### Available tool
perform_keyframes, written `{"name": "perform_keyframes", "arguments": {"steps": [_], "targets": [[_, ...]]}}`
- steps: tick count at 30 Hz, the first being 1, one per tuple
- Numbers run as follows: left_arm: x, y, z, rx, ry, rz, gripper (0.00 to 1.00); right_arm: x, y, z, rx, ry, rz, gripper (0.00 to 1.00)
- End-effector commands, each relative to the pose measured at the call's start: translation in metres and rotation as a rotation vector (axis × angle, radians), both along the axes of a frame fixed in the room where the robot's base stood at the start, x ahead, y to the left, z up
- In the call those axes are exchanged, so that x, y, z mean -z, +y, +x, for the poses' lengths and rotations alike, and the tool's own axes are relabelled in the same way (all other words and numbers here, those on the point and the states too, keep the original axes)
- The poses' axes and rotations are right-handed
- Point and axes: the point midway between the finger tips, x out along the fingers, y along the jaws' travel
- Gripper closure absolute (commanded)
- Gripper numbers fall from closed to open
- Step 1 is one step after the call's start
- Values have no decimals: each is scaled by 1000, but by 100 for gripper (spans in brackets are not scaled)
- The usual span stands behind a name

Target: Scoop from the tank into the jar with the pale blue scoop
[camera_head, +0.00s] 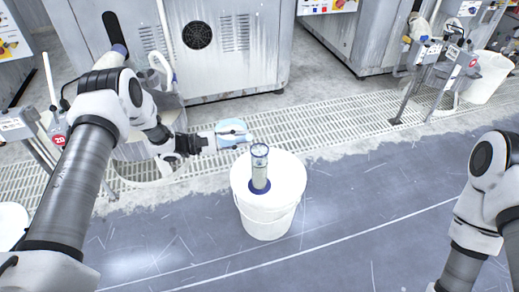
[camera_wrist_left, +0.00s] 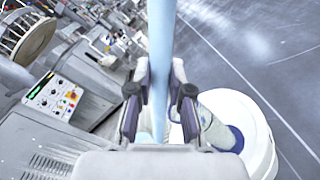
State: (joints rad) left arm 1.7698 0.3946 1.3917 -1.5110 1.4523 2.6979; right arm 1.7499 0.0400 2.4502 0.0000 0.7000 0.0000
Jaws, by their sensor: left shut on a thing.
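My left gripper (camera_head: 236,135) is shut on the pale blue scoop (camera_head: 206,127), left of and slightly above the jar in the head view. The left wrist view shows the scoop's pale blue handle (camera_wrist_left: 160,45) running between the fingers (camera_wrist_left: 159,95). The clear jar (camera_head: 259,173) with a blue base stands upright on the white lidded bucket (camera_head: 267,222). The jar also shows right of the fingers in the wrist view (camera_wrist_left: 216,125). A pale round vessel (camera_head: 130,152), which may be the tank, is partly hidden behind my left arm. My right gripper is out of view.
Grey machines (camera_head: 222,50) stand at the back. A floor grating (camera_head: 335,119) runs in front of them. Posts with hoses and tags (camera_head: 432,72) and a white bin (camera_head: 487,77) are at upper right. The dark floor (camera_head: 365,220) right of the bucket is clear.

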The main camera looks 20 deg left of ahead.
Motion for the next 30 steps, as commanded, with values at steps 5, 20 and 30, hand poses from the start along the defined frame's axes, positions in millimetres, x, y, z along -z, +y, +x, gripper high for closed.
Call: {"name": "perform_keyframes", "arguments": {"steps": [5,20,30], "targets": [[-2,-1,0,1,-3,5,100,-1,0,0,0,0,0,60],[9,-33,-12,6,-67,176,100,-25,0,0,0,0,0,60],[17,-40,-15,2,-88,227,100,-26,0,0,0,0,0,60]]}}
